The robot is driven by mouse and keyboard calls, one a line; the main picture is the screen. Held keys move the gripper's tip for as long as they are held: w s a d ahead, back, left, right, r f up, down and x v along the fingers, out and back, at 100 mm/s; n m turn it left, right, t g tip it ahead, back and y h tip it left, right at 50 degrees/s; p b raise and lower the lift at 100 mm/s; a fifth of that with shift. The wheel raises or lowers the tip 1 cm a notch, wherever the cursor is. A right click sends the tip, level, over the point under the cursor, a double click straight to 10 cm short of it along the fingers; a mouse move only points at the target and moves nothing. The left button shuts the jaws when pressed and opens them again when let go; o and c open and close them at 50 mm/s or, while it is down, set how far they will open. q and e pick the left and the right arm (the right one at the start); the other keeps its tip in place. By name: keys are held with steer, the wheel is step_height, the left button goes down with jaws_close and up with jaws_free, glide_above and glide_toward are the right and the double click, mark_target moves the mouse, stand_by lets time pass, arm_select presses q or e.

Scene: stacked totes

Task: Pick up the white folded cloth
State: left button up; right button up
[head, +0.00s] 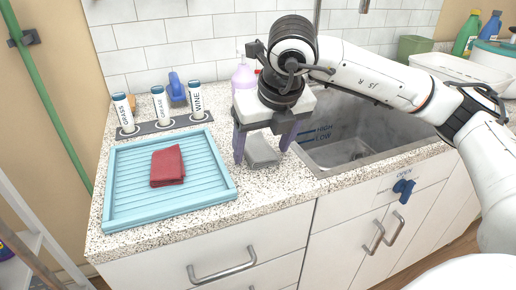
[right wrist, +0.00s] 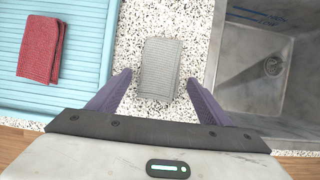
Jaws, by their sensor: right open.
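The white folded cloth (head: 262,151) looks light grey and lies flat on the speckled counter between the blue tray and the sink. It also shows in the right wrist view (right wrist: 161,69), whole and just beyond the fingertips. My right gripper (head: 262,155) is open and empty above the counter, with its two purple fingers on either side of the near part of the cloth in the head view. In the right wrist view the fingers (right wrist: 160,82) are spread wider than the cloth. My left gripper is not in view.
A red folded cloth (head: 168,166) lies on the blue ribbed tray (head: 215,178) to the left. The sink basin (head: 345,145) opens right of the cloth. Labelled bottles (head: 160,104) and a pinkish bottle (head: 243,77) stand behind. Bare counter surrounds the cloth.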

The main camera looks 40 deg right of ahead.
mark_target(263, 150)
steer(key=shift+c, duration=0.2)
steer(key=c, duration=1.2)
steer(key=shift+r, duration=0.1)
step_height(263, 150, up, 10)
steer(key=shift+p, duration=0.5)
